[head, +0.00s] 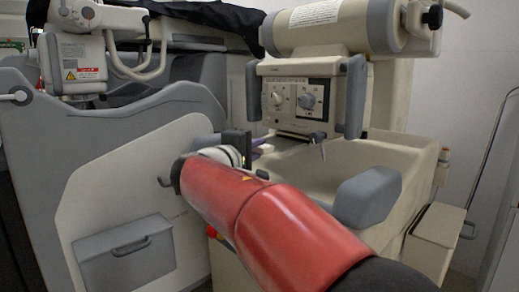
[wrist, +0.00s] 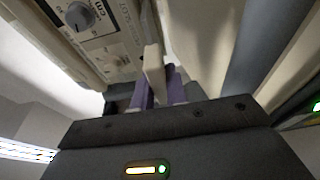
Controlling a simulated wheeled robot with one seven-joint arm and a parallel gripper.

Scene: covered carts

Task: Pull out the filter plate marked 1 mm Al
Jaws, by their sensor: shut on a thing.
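My gripper (wrist: 158,88) has purple fingers, shut on a thin pale beige piece (wrist: 152,68) standing between them. The piece looks like the edge or tab of the filter plate; no 1 mm Al mark is readable on it. It lies close beside the beige control housing (wrist: 105,42), which has a grey dial and printing that includes "SLOT". In the head view my gripper (head: 259,149) is at the lower left of the same housing (head: 300,98), partly hidden by my wrist. The plate cannot be made out there.
A grey side handle (head: 355,97) and a small lever (head: 320,143) are right of my gripper. A cream basin-like body (head: 310,170) with a grey padded end (head: 367,197) lies below. A grey cart panel (head: 110,140) stands close on the left.

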